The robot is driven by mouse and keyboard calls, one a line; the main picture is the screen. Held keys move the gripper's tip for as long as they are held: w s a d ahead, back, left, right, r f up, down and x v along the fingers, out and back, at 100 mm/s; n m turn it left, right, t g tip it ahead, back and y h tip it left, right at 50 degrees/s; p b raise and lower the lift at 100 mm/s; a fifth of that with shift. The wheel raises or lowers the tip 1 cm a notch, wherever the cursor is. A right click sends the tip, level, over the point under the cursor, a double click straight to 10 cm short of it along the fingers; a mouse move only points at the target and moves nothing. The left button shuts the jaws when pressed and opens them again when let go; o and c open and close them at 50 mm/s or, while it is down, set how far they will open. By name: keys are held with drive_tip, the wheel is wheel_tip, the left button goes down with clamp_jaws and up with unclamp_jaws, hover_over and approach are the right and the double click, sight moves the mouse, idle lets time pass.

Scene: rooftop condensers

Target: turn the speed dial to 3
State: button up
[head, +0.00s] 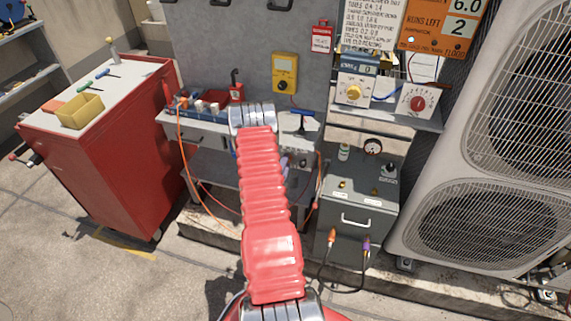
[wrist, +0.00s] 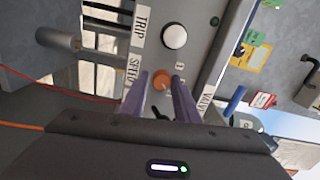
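The speed dial is a small orange knob (wrist: 162,79) on a grey panel in the wrist view, beside a label reading SPEED (wrist: 132,72). Small number marks sit around it, too small to read surely. My gripper (wrist: 160,84) has two purple fingers, spread apart, with the dial showing between and beyond their tips. I cannot tell whether either finger touches it. A small black part shows between the fingers, lower down. In the head view my red arm hides the gripper and the speed dial.
A white knob (wrist: 175,36) is near the TRIP label, and a VALVE label (wrist: 208,98) lies right. The head view shows a yellow dial (head: 353,92) and red dial (head: 418,103) on white boxes, a red cabinet (head: 130,150) left and large condensers (head: 490,225) right.

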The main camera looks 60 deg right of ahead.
drive_tip(key=o, duration=0.4)
drive_tip(key=shift+c, duration=0.2)
drive_tip(key=s+a, duration=0.2)
drive_tip(key=a, duration=1.1)
drive_tip(key=shift+a, duration=0.3)
